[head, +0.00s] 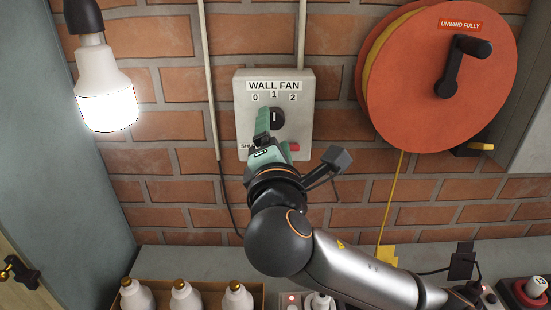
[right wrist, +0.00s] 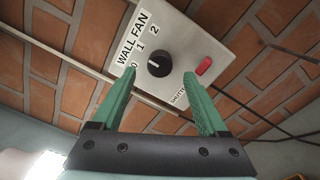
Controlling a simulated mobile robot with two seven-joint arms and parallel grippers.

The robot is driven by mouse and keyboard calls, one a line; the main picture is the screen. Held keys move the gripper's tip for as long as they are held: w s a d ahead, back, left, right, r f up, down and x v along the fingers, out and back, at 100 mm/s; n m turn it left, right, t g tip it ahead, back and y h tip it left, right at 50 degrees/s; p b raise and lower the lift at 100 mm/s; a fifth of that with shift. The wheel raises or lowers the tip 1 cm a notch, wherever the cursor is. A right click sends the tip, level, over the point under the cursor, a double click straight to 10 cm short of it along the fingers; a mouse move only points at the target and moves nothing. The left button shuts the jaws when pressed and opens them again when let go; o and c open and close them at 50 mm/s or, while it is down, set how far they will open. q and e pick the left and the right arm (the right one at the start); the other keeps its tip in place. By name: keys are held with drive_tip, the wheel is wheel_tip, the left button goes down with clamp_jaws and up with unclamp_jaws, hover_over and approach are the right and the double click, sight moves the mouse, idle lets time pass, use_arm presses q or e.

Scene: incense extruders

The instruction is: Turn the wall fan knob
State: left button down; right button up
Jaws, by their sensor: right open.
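The wall fan box (head: 305,110) is a pale panel on the brick wall, labelled WALL FAN with 0, 1 and 2. Its round black knob (head: 278,117) shows a small white mark; I cannot tell exactly which number it points to. The knob also shows in the right wrist view (right wrist: 160,64). My right gripper (head: 269,128) is in front of the box, just below the knob in the head view. In the right wrist view its green fingers (right wrist: 160,78) are spread, with the knob framed between their tips. No contact is visible. My left gripper is not in view.
A red rocker (right wrist: 204,65) sits on the box's lower right. An orange reel (head: 420,80) with a black crank hangs to the right. A lit bulb (head: 105,90) hangs at left. Several white gold-capped bottles (head: 185,296) and a red button (head: 535,288) are below.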

drive_tip(key=s, duration=0.8)
drive_tip(key=shift+b, duration=0.45)
drive_tip(key=shift+s+d+f, duration=0.1)
